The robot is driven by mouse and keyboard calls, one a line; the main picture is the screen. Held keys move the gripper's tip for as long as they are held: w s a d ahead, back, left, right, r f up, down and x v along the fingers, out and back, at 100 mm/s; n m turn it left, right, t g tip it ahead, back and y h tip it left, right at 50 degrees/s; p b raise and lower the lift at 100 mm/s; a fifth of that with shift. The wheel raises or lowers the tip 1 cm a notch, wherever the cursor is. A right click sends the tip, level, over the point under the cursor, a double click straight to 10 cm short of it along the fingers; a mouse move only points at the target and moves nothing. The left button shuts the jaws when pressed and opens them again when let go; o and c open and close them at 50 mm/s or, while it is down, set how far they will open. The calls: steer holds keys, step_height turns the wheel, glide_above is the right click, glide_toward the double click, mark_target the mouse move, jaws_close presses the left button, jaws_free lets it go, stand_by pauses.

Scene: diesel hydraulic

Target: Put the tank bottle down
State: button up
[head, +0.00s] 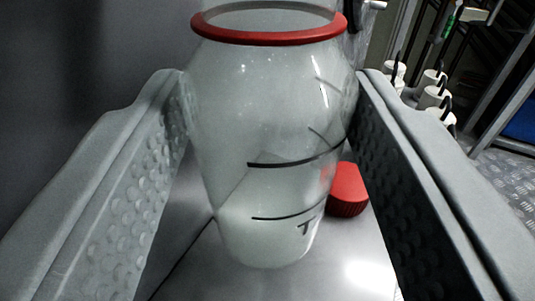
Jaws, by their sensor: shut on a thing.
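The tank bottle (265,130) is a clear glass bottle with a red ring round its neck and black marks on its side. Whitish liquid shows in its lower part. My gripper (270,105) is shut on it, with one textured grey finger on each side of the body. The bottle is upright. Its base is just above or on a grey metal surface (190,265); I cannot tell if it touches. The bottle's top is cut off by the picture's upper edge.
A red ribbed cap (347,190) lies on the surface just right of the bottle, partly behind it. A dark grey wall (80,60) stands at the left. Several white containers (432,95) and metal frames are at the back right, with a chequered floor (505,180) below.

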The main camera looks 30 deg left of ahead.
mark_target(270, 225)
steer(key=shift+f, duration=1.65)
steer(key=o, duration=0.8)
steer(key=shift+f, duration=0.15)
steer(key=shift+r, duration=0.2)
steer(key=v, duration=1.2)
